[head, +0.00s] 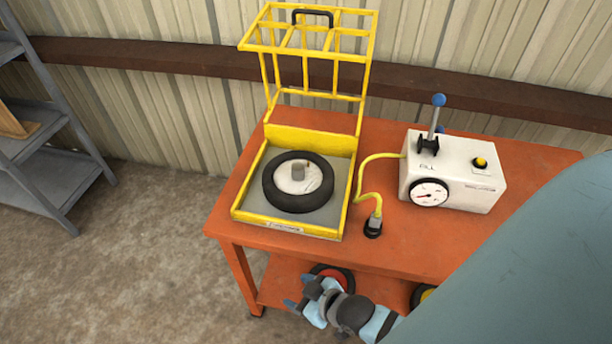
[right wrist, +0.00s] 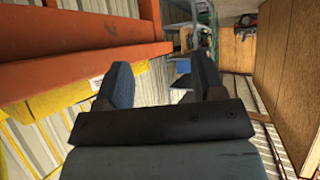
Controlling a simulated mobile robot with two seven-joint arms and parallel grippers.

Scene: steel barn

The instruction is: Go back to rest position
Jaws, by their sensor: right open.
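My right gripper (head: 306,296) is low in front of the orange table's front edge in the head view, with its fingers pointing left. In the right wrist view its two fingers (right wrist: 160,85) stand apart with nothing between them. My left gripper does not show in either view. The orange table (head: 413,240) holds a yellow cage (head: 362,120) with its barred lid raised. A black tyre with a pale hub (head: 298,207) lies flat in the cage's tray.
A white box with a gauge and a blue-knobbed lever (head: 450,185) stands right of the cage. A yellow hose (head: 361,180) ends in a black fitting on the table. Wheels (head: 336,275) lie on the lower shelf. Grey shelving (head: 60,175) stands left; the floor between is clear.

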